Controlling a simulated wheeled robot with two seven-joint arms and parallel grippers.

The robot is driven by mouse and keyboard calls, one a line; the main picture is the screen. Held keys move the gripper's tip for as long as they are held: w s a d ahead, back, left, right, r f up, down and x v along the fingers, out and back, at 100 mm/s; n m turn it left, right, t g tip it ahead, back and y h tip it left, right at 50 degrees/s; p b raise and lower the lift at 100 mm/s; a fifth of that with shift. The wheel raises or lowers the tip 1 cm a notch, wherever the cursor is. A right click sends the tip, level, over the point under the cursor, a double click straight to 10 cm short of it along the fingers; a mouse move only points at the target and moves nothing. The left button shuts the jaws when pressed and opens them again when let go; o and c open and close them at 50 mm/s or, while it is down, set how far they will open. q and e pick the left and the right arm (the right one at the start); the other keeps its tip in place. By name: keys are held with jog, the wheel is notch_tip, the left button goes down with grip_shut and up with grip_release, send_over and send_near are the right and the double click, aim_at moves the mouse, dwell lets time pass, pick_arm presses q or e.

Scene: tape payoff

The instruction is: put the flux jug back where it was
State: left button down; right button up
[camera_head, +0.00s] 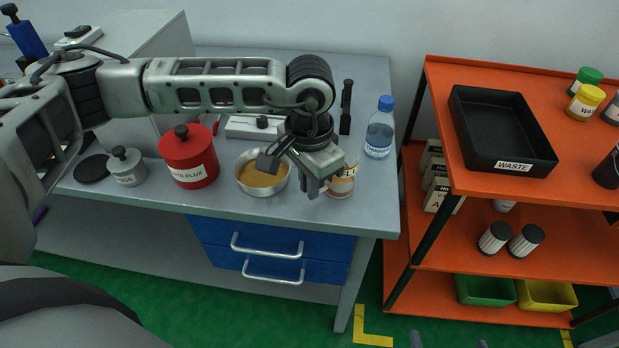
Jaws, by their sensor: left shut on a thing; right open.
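My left gripper (312,185) reaches over the bench from the left and points down near its front right. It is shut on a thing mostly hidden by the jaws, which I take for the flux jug. Just left of the fingers is a round metal vessel (258,178) with amber contents. Just right and behind them is a pale, labelled container (343,184), partly covered. I cannot tell for certain which of these the jaws hold. A red lidded pot (189,160) with a label ending in "FLUX" stands further left. My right gripper (448,342) shows only its open fingertips at the bottom edge.
A grey lidded pot (126,168) and a black disc (92,169) are at the left. A blue-capped bottle (379,130) stands at the bench's right end. An orange shelf (440,90) with a black waste tray (503,166) is further right. Bare bench lies behind the bottle.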

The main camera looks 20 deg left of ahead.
pick_arm(q)
jog(key=shift+f, duration=0.1)
jog(key=c, duration=1.5)
grip_release()
pick_arm(e)
jog(key=shift+r, duration=0.1)
pick_arm(q)
jog(key=shift+r, duration=0.25)
jog(key=shift+w+r, duration=0.1)
jog(key=shift+r, duration=0.2)
notch_tip(320, 180, up, 11)
jog(key=shift+f+b, duration=0.2)
jog(key=shift+b, duration=0.75)
jog(key=shift+r, duration=0.35)
pick_arm(e)
jog(key=shift+a+f, duration=0.1)
jog(key=shift+f, duration=0.25)
pick_arm(q)
jog(key=shift+f, duration=0.1)
pick_arm(e)
jog(key=shift+s+f, duration=0.1)
jog(key=shift+f, duration=0.05)
